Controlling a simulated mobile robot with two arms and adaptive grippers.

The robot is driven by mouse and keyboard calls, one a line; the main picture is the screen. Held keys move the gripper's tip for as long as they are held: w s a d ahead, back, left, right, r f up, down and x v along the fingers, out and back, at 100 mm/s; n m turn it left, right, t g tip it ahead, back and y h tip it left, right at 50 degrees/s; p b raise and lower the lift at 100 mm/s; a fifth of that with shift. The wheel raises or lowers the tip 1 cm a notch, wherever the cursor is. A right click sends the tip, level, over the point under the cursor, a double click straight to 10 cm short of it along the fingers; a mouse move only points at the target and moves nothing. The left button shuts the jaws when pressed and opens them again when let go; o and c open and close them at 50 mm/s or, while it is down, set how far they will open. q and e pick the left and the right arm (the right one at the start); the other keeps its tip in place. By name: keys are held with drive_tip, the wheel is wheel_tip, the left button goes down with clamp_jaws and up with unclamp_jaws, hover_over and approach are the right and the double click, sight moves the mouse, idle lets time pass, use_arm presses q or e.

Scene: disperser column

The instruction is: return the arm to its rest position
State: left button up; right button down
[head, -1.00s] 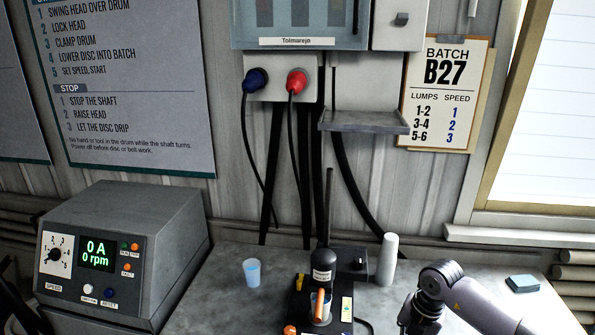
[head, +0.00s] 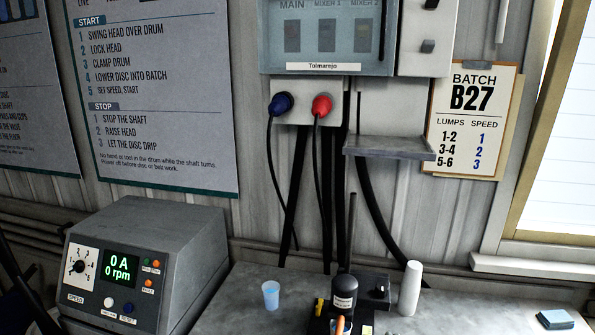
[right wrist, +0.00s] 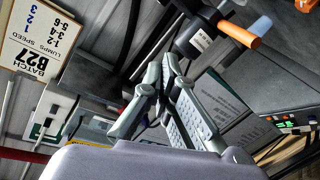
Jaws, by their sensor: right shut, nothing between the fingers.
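My right gripper (right wrist: 165,72) shows in the right wrist view, its two grey fingers together at the tips with nothing between them. Beyond it, apparently apart from it, is the black mixer (right wrist: 205,40) with an orange handle (right wrist: 240,33). In the head view the mixer (head: 343,293) stands at the bottom edge, its lower part cut off.
A grey control box (head: 150,262) reading 0 A, 0 rpm stands at the lower left. A blue cup (head: 271,294), a white cylinder (head: 410,288) and a blue pad (head: 555,319) are on the bench (head: 240,305). A shelf (head: 390,148) juts from the wall.

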drive_tip(key=s+d+f+m+g+h, duration=0.2)
drive_tip(key=s+d+f+m+g, duration=0.15)
drive_tip(key=s+f+g, duration=0.55)
drive_tip(key=s+a+f+g+y, duration=0.15)
drive_tip(key=s+f, duration=0.25)
drive_tip(key=s, duration=0.4)
drive_tip(key=s+a+f+g+y, duration=0.1)
drive_tip(key=s+f+g, duration=0.25)
drive_tip(key=s, duration=0.55)
wheel_tip(320, 180, down, 30)
drive_tip(key=r+b, duration=0.1)
drive_tip(key=b, duration=0.4)
drive_tip(key=s+d+f+g+b, duration=0.1)
drive_tip(key=s+f+b, duration=0.1)
drive_tip(key=s+f, duration=0.6)
drive_tip(key=s+d+f+g+b, duration=0.1)
drive_tip(key=s+d+f+b, duration=0.1)
drive_tip(key=s+f, duration=0.7)
wheel_tip(320, 180, down, 7)
drive_tip(key=shift+s+d+r+n+b, duration=0.2)
drive_tip(key=shift+n+b, duration=0.15)
drive_tip(key=shift+b, duration=0.25)
drive_tip(key=shift+h, duration=0.25)
